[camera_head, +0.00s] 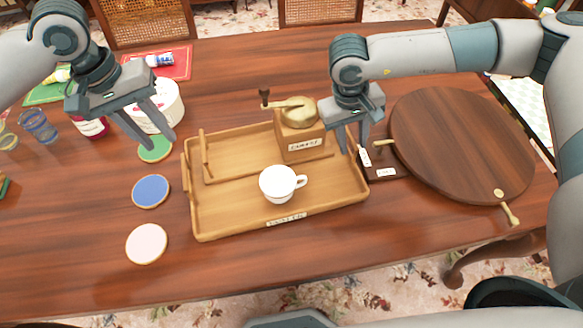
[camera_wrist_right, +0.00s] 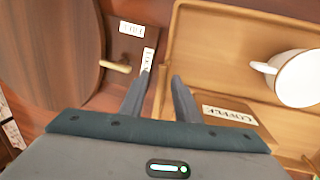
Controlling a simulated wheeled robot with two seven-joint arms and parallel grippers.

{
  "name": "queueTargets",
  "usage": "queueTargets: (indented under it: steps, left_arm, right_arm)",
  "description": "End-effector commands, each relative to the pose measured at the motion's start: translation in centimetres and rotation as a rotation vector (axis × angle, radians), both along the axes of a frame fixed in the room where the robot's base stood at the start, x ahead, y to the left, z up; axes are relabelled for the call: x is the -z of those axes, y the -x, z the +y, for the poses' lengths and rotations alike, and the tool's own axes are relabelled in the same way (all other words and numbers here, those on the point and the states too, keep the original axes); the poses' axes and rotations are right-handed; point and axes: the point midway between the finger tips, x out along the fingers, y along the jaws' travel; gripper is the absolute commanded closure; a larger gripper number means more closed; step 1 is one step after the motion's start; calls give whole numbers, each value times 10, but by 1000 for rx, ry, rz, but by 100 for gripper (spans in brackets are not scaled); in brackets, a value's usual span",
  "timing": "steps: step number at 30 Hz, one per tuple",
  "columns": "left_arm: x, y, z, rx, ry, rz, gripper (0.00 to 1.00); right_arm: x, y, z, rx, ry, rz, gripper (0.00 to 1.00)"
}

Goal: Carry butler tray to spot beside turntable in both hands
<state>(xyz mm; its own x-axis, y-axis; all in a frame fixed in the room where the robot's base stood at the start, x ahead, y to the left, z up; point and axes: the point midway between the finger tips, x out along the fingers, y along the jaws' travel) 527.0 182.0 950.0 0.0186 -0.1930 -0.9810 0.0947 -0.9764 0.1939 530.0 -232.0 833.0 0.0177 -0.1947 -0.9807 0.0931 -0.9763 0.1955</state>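The wooden butler tray (camera_head: 225,222) lies flat mid-table, with a label on its front rim. It holds a white cup (camera_head: 277,184) and a coffee grinder (camera_head: 298,142) with a crank. The round wooden turntable (camera_head: 462,140) lies to its right, with small handles. My left gripper (camera_head: 160,143) is open and empty, left of the tray's left end and apart from it in the picture. My right gripper (camera_head: 353,150) is open at the tray's right end. In the right wrist view its fingers (camera_wrist_right: 161,75) appear on either side of the tray's right wall; contact cannot be told.
Green, blue (camera_head: 151,191) and pink (camera_head: 146,243) coasters lie left of the tray. A white tub (camera_head: 160,105), a glass (camera_head: 39,126) and coloured mats stand or lie behind. A dark strip with labels (camera_head: 386,172) lies between tray and turntable. Table front is clear.

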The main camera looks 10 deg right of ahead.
Motion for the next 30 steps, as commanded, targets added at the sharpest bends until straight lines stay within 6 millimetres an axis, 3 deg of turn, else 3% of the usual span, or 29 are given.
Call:
queueTargets:
  steps: [8,21,30]
  left_arm:
    - [0,0,0,0,0,0,71]
    - [0,0,0,0,0,0,71]
    - [0,0,0,0,0,0,71]
  right_arm:
    - [-26,0,5,-2,-1,-3,71]
    - [-97,1,20,0,-1,-3,71]
    - [-116,2,23,0,0,0,71]
